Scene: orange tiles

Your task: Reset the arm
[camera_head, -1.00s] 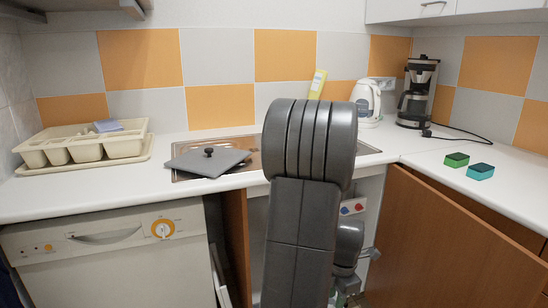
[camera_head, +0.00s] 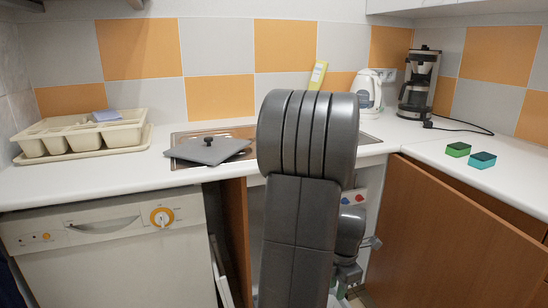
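My dark grey arm (camera_head: 300,200) stands upright in the middle of the head view, in front of the sink and the cupboard under it. A rounded grey joint (camera_head: 350,232) of my arm shows low behind its right side. The lower end of the arm is mostly hidden behind the big link. I cannot make out the gripper's fingers or anything held in them.
The sink (camera_head: 180,138) has a grey lid (camera_head: 205,151) on its left part. A cream tray (camera_head: 80,137) is at left, a kettle (camera_head: 367,90) and a coffee maker (camera_head: 418,85) at back right. Green (camera_head: 458,149) and blue (camera_head: 482,160) sponges lie right. A brown cupboard door (camera_head: 440,235) stands below.

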